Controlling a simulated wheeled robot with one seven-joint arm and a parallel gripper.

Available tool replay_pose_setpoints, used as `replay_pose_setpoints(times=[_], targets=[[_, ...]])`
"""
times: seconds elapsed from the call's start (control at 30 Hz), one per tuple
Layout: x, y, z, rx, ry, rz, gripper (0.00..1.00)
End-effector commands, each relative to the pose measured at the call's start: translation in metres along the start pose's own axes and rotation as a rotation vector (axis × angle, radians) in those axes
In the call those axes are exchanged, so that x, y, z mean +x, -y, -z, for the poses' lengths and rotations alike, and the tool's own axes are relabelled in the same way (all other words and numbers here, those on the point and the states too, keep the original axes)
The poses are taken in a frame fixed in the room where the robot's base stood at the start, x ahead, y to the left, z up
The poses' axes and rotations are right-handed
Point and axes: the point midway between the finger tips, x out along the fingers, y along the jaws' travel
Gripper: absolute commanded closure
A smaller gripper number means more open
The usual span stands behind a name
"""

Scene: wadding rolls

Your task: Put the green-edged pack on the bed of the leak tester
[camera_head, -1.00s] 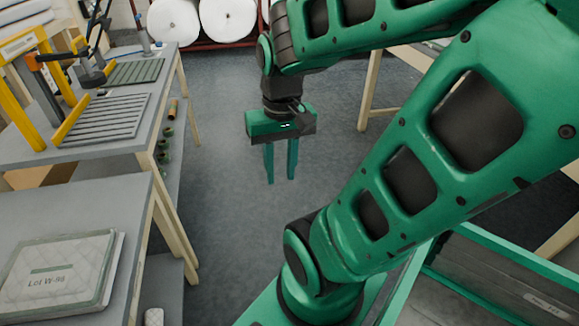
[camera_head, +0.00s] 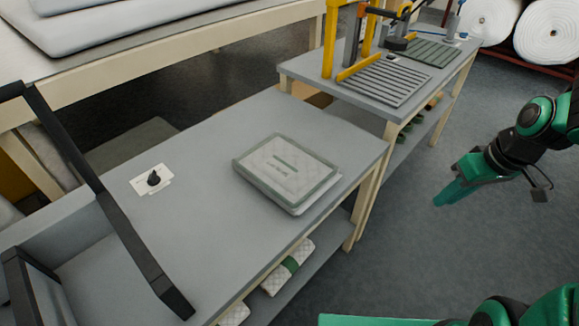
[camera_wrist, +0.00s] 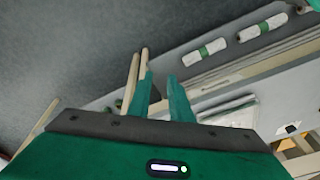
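A flat, quilted white pack with a grey-green edge (camera_head: 287,170) and a label lies on the near grey table, on a thin pale layer. In the wrist view a pale pack (camera_wrist: 232,112), seemingly the same one, shows at the table edge. My gripper (camera_head: 446,197) is at the right of the head view, over the floor and apart from the pack. In the wrist view its fingers (camera_wrist: 160,82) are spread with nothing between them. On the far table are a grey slatted bed (camera_head: 385,82) with a yellow frame and a green slatted bed (camera_head: 430,52). Which is the leak tester's, I cannot tell.
A black bar frame (camera_head: 130,235) stands on the near table's left, by a small black knob on a white plate (camera_head: 153,179). Green-banded rolls (camera_head: 289,266) lie on the shelf below. The floor (camera_head: 410,240) between table and gripper is clear.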

Motion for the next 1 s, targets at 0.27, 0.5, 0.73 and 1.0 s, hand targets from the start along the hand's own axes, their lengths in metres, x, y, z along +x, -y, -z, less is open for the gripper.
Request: replay_pose_setpoints(times=[0.27,0.5,0.73,1.0], targets=[[0.069,0.067,0.081,-0.367,-0.228,0.186,0.81],[0.102,0.128,0.139,-0.537,-0.499,0.311,0.81],[0.112,0.165,0.185,-0.563,-0.749,0.355,0.81],[0.115,0.174,0.208,-0.541,-0.868,0.344,0.81]])
